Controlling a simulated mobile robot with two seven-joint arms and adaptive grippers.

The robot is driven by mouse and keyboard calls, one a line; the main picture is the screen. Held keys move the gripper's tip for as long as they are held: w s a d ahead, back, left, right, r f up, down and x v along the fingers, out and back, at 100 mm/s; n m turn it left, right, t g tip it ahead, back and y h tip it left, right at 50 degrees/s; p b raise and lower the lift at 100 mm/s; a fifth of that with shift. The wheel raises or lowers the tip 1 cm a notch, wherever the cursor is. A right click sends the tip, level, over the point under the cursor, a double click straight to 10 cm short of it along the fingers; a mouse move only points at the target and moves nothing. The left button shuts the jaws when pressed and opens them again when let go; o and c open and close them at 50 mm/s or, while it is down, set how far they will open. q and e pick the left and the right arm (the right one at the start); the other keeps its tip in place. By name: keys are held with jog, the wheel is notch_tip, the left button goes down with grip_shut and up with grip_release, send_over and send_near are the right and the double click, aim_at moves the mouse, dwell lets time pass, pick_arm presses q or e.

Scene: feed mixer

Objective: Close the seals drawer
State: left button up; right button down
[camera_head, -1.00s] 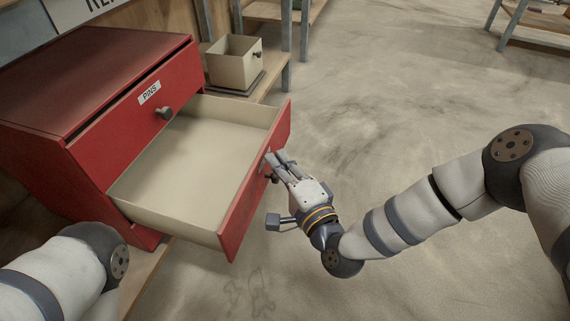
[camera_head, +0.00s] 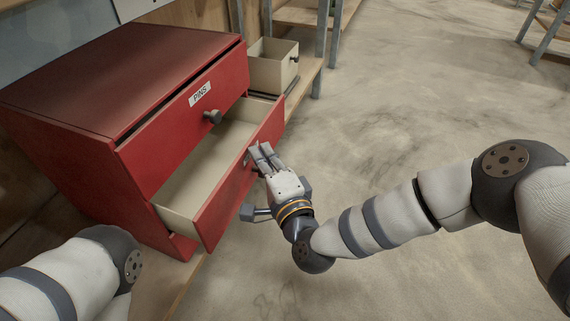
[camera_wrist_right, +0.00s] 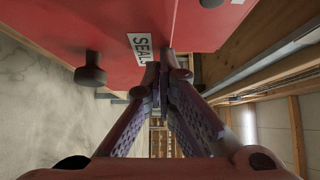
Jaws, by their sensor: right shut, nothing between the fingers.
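The red cabinet (camera_head: 90,90) stands at the left in the head view. Its upper drawer, labelled PINS (camera_head: 200,94), is shut. The lower drawer (camera_head: 228,190) is partly out, with its pale inside showing. In the right wrist view its front carries a label reading SEALS (camera_wrist_right: 140,47), partly covered by my fingers, and a dark round knob (camera_wrist_right: 90,75). My right gripper (camera_head: 262,155) is shut and empty, with its fingertips at the drawer front beside the knob; it also shows in the right wrist view (camera_wrist_right: 163,62). My left gripper is out of view.
A pale open bin (camera_head: 272,68) with a dark knob sits on the wooden shelf behind the cabinet. Grey posts (camera_head: 321,45) stand beside it. The concrete floor (camera_head: 420,100) to the right is clear. My left arm shows at the lower left.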

aim_at(245, 157)
jog(key=a, duration=0.2)
jog(key=w+a+b, duration=0.1)
jog(key=a, duration=0.1)
jog(key=shift+w+a+f, duration=0.1)
jog(key=shift+w+f, duration=0.05)
jog(key=shift+f, duration=0.05)
jog(key=shift+w+a+r+b, duration=0.1)
jog(key=shift+w+a+b, duration=0.05)
jog(key=shift+a+b, duration=0.15)
jog(key=shift+w+a+r+b, duration=0.1)
jog(key=shift+a+b, duration=0.05)
jog(key=shift+a, duration=0.2)
jog(key=shift+d, duration=0.1)
